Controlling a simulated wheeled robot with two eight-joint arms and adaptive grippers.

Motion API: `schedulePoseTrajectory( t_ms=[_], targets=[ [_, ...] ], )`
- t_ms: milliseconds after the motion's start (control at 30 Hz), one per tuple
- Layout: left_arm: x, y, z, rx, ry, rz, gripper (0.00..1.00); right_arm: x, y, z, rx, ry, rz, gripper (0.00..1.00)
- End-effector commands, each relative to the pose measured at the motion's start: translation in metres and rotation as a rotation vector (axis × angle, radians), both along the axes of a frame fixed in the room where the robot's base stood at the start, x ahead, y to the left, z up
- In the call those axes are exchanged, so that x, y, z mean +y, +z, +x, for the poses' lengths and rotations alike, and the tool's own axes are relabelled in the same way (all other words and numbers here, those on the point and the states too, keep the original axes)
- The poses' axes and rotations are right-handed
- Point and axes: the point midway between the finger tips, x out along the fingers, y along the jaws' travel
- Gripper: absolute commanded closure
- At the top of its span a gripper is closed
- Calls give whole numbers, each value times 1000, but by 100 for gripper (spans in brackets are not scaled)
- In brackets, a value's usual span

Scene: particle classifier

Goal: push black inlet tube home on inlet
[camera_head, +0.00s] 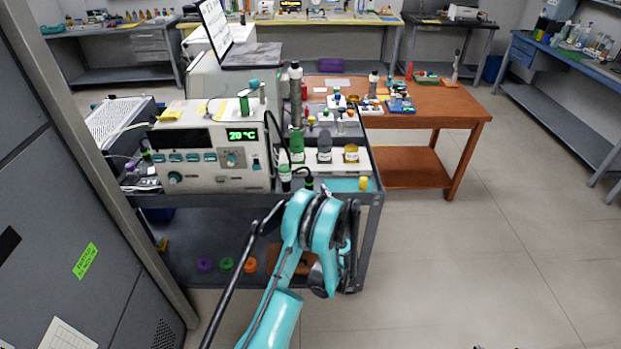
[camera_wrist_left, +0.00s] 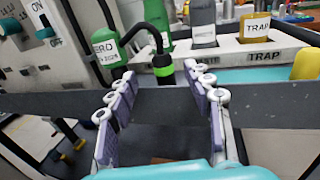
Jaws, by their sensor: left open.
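A black tube (camera_wrist_left: 140,28) arcs in the left wrist view from a green-topped cylinder (camera_wrist_left: 107,46) with a "ZERO" label down to a black fitting with a bright green band (camera_wrist_left: 163,71). The tube appears to meet the fitting's top; whether it is fully seated, I cannot tell. In the head view the small fitting (camera_head: 308,183) stands at the cart's front edge, right of the green-topped cylinder (camera_head: 285,176). My left gripper (camera_wrist_left: 160,92) is open and empty, its fingers spread either side of the fitting in the picture, with the fitting beyond the tips. My arm hides its fingertips in the head view.
The instrument (camera_head: 212,148) showing "20 °C" stands left on the grey cart. A white "TRAP" rack (camera_wrist_left: 262,52) with bottles lies behind the fitting. The cart's dark edge (camera_wrist_left: 262,112) runs below. Open floor (camera_head: 470,240) lies right.

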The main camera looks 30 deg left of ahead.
Motion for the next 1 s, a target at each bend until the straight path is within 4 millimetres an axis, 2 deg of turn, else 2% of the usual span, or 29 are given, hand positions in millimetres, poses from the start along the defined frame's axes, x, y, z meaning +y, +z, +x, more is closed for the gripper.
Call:
schedulePoseTrajectory(
  t_ms=[33, 100, 333, 600, 900, 1000],
  targets=[
    [7, 5, 5, 1, 2, 1, 49, 0, 12, 0, 0, 0, 0, 60],
    [14, -1, 12, 1, 1, 1, 49, 0, 1, 0, 0, 0, 0, 60],
    [26, -1, 25, 1, 0, 2, 49, 0, -7, 0, 0, 0, 0, 60],
    [53, 0, 54, 1, -1, 2, 49, 0, -21, 0, 0, 0, 0, 60],
    [56, 2, 57, 1, -2, 3, 49, 0, -20, 0, 0, 0, 0, 60],
    [56, 2, 57, 1, -2, 3, 76, 0, -20, 0, 0, 0, 0, 60]
  ],
)
